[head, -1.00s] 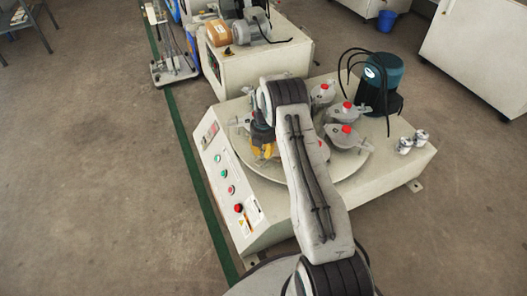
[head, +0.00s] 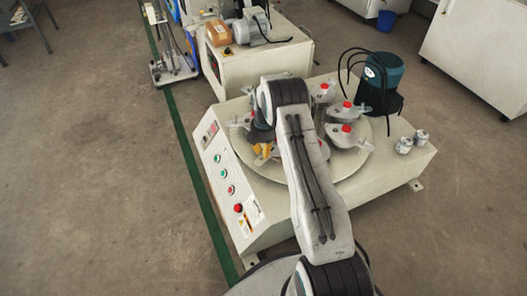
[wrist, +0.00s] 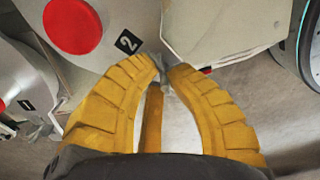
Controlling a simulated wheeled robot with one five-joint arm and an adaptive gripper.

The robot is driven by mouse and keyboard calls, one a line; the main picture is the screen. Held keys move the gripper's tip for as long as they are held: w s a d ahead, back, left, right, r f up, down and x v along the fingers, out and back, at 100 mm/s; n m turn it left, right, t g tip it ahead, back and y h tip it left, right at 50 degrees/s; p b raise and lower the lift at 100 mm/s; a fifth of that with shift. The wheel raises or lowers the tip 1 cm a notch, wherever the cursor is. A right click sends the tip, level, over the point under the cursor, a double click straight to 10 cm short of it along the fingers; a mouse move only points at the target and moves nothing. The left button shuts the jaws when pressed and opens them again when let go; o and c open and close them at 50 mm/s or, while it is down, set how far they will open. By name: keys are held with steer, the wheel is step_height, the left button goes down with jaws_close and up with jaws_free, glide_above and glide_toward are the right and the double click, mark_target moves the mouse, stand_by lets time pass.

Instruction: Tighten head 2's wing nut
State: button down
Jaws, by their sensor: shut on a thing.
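Head 2 (wrist: 113,22) is a grey holder with a red cap (wrist: 73,26) and a black "2" label, at the upper left of the wrist view. The tips hide most of the nut. In the head view my gripper shows as a yellow patch (head: 262,151) low over the left side of the round plate (head: 262,176), partly behind my arm.
Other grey heads with red caps (head: 346,129) stand on the plate. A teal motor (head: 381,77) with black cables rises behind right. Two metal pieces (head: 404,146) lie at the machine's right. A button panel (head: 229,178) is at left.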

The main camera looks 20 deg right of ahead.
steer(key=m, duration=0.5)
steer(key=shift+d+m, duration=0.1)
steer(key=shift+m, duration=0.2)
steer(key=m, duration=0.5)
steer(key=shift+s, duration=0.15)
steer(key=shift+m, duration=0.3)
steer(key=c, duration=1.2)
jaws_free()
steer(key=shift+d, duration=0.1)
step_height(320, 180, up, 12)
